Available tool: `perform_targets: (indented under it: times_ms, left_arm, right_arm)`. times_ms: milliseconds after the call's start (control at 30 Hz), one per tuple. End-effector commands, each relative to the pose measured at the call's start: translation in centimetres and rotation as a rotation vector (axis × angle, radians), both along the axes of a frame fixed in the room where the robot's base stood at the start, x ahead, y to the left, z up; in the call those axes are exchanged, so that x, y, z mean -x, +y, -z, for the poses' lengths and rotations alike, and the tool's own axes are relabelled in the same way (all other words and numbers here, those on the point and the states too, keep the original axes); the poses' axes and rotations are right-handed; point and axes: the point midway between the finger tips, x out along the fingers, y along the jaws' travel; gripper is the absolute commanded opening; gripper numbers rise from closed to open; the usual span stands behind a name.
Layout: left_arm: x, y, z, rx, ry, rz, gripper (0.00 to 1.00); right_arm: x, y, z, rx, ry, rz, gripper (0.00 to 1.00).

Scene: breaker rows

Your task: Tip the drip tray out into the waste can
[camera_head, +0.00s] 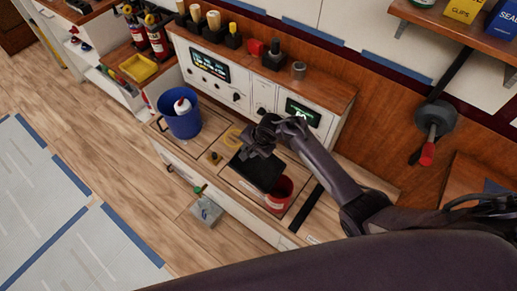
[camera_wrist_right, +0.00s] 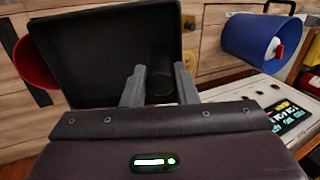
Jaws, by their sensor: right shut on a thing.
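The drip tray (camera_head: 256,172) is a black, square, shallow tray. My right gripper (camera_head: 262,146) is shut on it by a dark, round part at its edge, and the tray (camera_wrist_right: 90,50) fills the upper left of the right wrist view. In the head view the tray is just left of a red can (camera_head: 282,188) and overlaps its rim. The red can (camera_wrist_right: 35,62) shows partly behind the tray in the wrist view. I cannot tell whether anything is in the tray. A blue bucket (camera_head: 183,125) stands at the left with a white and red bottle in it. My left gripper is not in view.
A control panel cabinet (camera_head: 255,90) with screens and knobs stands behind the bench. A yellow ring (camera_head: 232,137) and a small knobbed block (camera_head: 214,157) are left of the tray. A grey box (camera_head: 206,211) is by the bench front.

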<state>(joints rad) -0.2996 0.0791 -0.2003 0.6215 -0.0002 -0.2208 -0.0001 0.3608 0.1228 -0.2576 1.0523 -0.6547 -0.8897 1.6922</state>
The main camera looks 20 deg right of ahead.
Motion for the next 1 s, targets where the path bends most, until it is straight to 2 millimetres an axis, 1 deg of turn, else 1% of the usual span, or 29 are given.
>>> perform_targets:
  times_ms: [33, 67, 133, 233, 400, 500, 700, 1000]
  left_arm:
    - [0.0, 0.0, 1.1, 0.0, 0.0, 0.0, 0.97]
    - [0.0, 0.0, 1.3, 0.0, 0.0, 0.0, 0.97]
    - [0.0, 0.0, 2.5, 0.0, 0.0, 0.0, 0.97]
    - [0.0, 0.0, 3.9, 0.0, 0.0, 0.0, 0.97]
    - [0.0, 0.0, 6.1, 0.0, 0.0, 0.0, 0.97]
    - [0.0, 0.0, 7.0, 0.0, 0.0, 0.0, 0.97]
    - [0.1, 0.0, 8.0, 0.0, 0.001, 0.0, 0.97]
    - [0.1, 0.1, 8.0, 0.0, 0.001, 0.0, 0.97]
  right_arm:
    - [-0.5, 0.4, 1.1, 0.028, 0.032, 0.001, 0.0]
    - [-0.6, 0.5, 1.5, 0.047, 0.053, 0.0, 0.0]
    - [-1.0, 0.9, 2.6, 0.091, 0.1, 0.001, 0.0]
    - [-1.4, 1.2, 3.8, 0.147, 0.161, 0.001, 0.0]
    - [-1.9, 1.7, 5.0, 0.214, 0.234, 0.001, 0.0]
    - [-2.1, 1.8, 5.3, 0.238, 0.261, 0.002, 0.0]
    - [-2.2, 2.0, 5.6, 0.268, 0.296, 0.001, 0.0]
    - [-2.3, 2.0, 5.5, 0.274, 0.302, 0.001, 0.0]
